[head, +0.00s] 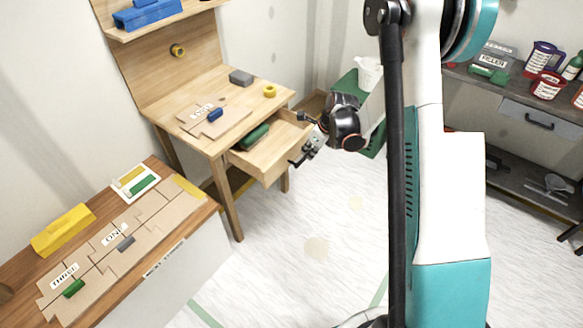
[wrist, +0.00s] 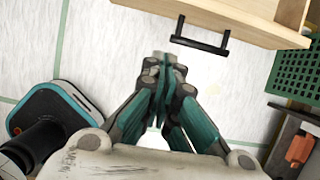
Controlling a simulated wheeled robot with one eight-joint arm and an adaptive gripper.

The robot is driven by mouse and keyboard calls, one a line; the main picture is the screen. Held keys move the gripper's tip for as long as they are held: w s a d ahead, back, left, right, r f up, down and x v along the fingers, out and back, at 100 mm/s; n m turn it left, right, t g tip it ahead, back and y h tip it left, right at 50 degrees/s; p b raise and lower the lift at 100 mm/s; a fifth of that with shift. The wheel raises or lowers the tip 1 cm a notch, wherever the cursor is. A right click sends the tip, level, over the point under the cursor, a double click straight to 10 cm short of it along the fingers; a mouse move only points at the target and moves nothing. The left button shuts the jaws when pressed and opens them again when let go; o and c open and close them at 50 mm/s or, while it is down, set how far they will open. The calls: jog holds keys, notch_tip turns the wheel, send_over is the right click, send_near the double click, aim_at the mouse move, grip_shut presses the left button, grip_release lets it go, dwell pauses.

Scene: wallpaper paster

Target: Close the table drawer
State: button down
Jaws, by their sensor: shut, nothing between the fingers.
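The wooden table (head: 245,95) stands at the left centre of the head view, and its drawer (head: 268,158) is pulled out. A green item (head: 254,136) lies inside the drawer. In the wrist view the drawer front (wrist: 235,15) is at the top, with a black bar handle (wrist: 200,40) on it. My gripper (head: 312,148) is beside the drawer front in the head view. In the wrist view my gripper (wrist: 162,62) is shut and empty, its tips just left of and below the handle, with floor showing around them.
A workbench (head: 190,215) with labelled boards is at lower left. A green crate (head: 372,145) stands behind my gripper and shows at right in the wrist view (wrist: 297,70). A grey shelf unit (head: 525,120) with containers is at right. Floor in front of the drawer is clear.

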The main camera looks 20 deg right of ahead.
jog(key=w+a+f+b, duration=0.4)
jog(key=w+f+b, duration=0.1)
jog(key=f, duration=0.4)
jog(key=shift+w+a+f, duration=0.25)
jog(key=shift+w+f, duration=0.15)
jog(key=shift+w, duration=0.15)
jog(key=shift+w, duration=0.1)
send_over(258, 155)
jog(key=shift+w+a, duration=0.15)
dwell(0.4)
dwell(0.3)
